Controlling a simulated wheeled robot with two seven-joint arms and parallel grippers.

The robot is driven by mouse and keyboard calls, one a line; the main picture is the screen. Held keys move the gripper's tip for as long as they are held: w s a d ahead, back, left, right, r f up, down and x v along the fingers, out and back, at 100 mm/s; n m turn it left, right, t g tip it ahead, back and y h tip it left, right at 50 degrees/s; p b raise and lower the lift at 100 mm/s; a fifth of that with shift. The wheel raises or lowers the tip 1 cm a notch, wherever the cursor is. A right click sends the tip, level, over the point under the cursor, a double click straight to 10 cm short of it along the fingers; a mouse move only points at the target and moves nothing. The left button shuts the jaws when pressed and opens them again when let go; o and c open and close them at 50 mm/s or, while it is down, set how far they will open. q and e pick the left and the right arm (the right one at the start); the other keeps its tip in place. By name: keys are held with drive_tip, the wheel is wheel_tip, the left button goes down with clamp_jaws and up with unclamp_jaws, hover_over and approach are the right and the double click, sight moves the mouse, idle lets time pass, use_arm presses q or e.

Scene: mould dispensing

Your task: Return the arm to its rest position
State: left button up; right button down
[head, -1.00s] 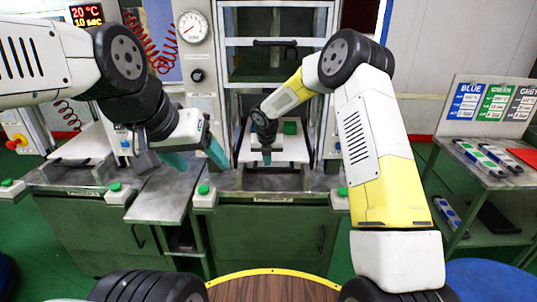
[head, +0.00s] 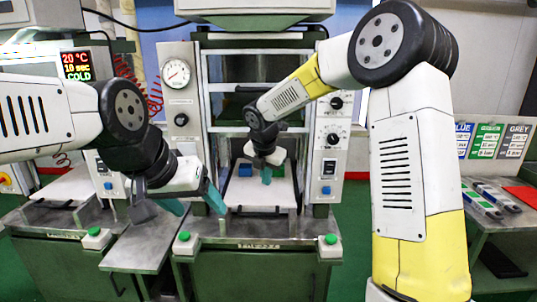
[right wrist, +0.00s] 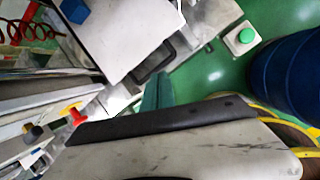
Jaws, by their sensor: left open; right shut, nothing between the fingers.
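My right gripper (head: 266,177) is shut and empty.
The press's right control panel (head: 329,150) and its left gauge panel (head: 181,100) flank the opening. Green buttons (head: 331,239) line the bench front. A side table (head: 500,222) with coloured cards stands at the right. A blue barrel (right wrist: 290,72) is in the right wrist view.

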drive_tip(key=s+d+r+m, duration=0.5)
drive_tip(key=s+d+m, duration=0.1)
drive_tip(key=s+m, duration=0.2)
drive_tip(key=s+d+r+m, duration=0.5)
drive_tip(key=s+d+m, duration=0.1)
drive_tip(key=s+m, duration=0.1)
drive_tip(key=s+d+m+t+y, duration=0.1)
drive_tip(key=s+d+m, duration=0.3)
drive_tip(key=s+m, duration=1)
drive_tip(key=shift+s+m+t+y, duration=0.3)
drive_tip(key=shift+s+t+y, duration=0.1)
drive_tip(key=shift+y, duration=0.4)
